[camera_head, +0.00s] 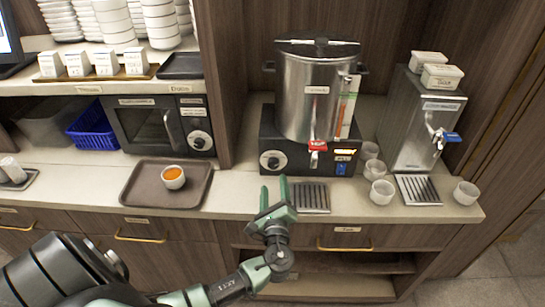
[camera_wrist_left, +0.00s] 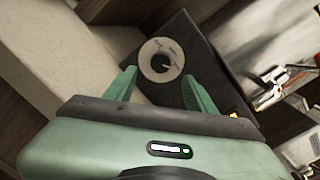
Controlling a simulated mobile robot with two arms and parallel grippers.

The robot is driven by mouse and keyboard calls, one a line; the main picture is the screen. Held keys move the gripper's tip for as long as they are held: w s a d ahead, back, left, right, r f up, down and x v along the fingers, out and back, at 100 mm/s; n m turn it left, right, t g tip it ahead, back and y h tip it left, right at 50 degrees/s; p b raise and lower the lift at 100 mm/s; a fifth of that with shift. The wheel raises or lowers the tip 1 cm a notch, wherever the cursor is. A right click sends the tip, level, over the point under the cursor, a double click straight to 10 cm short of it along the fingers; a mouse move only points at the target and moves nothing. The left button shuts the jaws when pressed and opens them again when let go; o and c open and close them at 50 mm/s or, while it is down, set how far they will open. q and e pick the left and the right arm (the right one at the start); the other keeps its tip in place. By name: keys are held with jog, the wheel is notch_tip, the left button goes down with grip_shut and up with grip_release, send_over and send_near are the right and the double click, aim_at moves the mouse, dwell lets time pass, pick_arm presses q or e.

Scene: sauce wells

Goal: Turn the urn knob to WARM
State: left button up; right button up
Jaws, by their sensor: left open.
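The urn (camera_head: 311,95) is a tall steel cylinder with a black lid, standing on a black base (camera_head: 320,155). The urn knob (camera_head: 272,160) is dark on a round pale dial at the left of the base's front. In the left wrist view the knob (camera_wrist_left: 162,64) shows between and beyond the fingertips, with small lettering around it that I cannot read. My left gripper (camera_head: 274,184) is open and empty, in front of and just below the knob, apart from it. It also shows in the left wrist view (camera_wrist_left: 158,85). My right gripper is not in view.
A drip grille (camera_head: 312,197) lies right of my left gripper. A brown tray (camera_head: 140,201) with an orange-filled cup (camera_head: 173,177) is on the left. Several white cups and a steel dispenser (camera_head: 420,120) stand right. A wooden partition (camera_head: 222,80) rises left of the urn.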

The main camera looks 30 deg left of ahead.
aim_at(273, 165)
pick_arm(q)
jog(key=p+x, duration=0.1)
jog(key=x, duration=0.6)
jog(key=shift+r+p, duration=0.1)
jog(key=shift+p, duration=0.25)
jog(key=shift+w+a, duration=0.25)
jog(key=shift+w, duration=0.15)
jog(key=shift+s, duration=0.1)
grip_shut()
